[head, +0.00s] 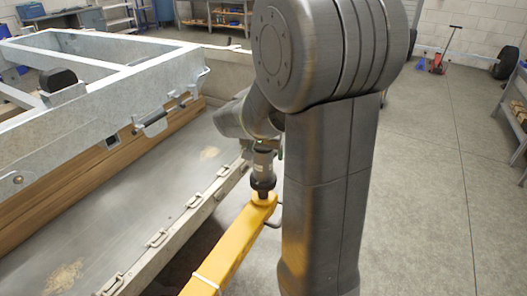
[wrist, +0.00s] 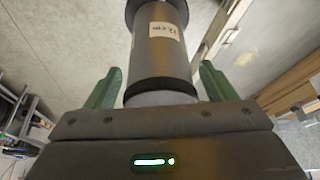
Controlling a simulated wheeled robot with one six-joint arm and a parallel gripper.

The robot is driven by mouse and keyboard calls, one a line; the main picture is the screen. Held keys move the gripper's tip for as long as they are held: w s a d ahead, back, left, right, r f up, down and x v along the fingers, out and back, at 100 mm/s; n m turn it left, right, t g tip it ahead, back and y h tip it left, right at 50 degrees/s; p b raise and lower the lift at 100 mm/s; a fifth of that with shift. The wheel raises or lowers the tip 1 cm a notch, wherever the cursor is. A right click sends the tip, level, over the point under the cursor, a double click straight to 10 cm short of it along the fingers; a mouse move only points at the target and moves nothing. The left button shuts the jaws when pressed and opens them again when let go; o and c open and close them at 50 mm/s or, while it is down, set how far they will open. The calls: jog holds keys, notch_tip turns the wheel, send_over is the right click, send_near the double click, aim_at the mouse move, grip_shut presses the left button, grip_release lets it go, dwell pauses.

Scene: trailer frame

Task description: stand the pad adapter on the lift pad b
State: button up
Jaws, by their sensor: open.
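The pad adapter (head: 264,164) is a dark grey cylinder in the head view. It looks upright at the end of the yellow lift arm (head: 232,247), on a dark round piece (head: 263,184) that appears to be the lift pad. In the wrist view the adapter (wrist: 162,58) carries a white "12 cm" label and has a wider dark end at the top edge. My gripper (wrist: 160,88) is open, with green fingers on both sides of the adapter and gaps visible. In the head view my gripper is mostly hidden behind my arm. The adapter's exact seating is too small to tell.
A galvanized trailer frame (head: 105,88) with wooden boards fills the left. A long metal rail with latches (head: 190,228) runs close beside the lift arm. The concrete floor (head: 430,190) on the right is clear. A red floor jack (head: 438,63) stands far back, and shelving (head: 515,100) at the right edge.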

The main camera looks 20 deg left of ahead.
jog(key=shift+r, duration=0.1)
jog(key=v, duration=1.2)
jog(key=shift+w, duration=0.1)
jog(key=x, duration=1.2)
jog(key=shift+r, duration=0.85)
